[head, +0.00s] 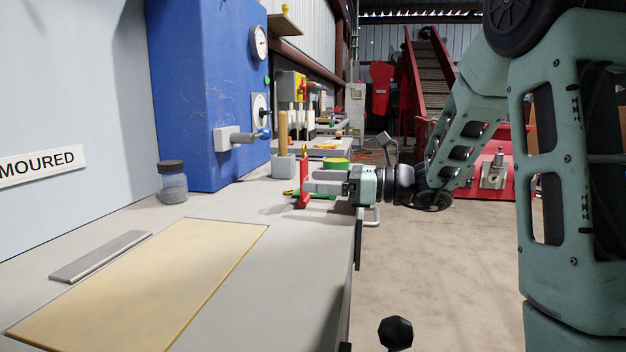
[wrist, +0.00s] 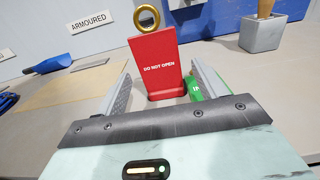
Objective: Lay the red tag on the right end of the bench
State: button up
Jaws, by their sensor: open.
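The red tag (wrist: 158,62) reads "DO NOT OPEN" and has a brass ring at its top. In the wrist view it stands upright on a small red foot, between the tips of my open gripper (wrist: 165,82). I cannot tell whether either finger touches it. In the head view the tag (head: 304,178) shows edge-on in front of my gripper (head: 309,187), low over the bench (head: 270,265).
A grey holder with a wooden handle (head: 283,165) stands just behind the tag. A glass jar (head: 173,186), a blue cabinet (head: 205,100), a tan mat (head: 150,285) and a grey strip (head: 100,257) lie leftward. The near right part of the bench top is bare.

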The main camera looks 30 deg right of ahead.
jog(key=p+v, duration=0.2)
jog(key=v, duration=0.8)
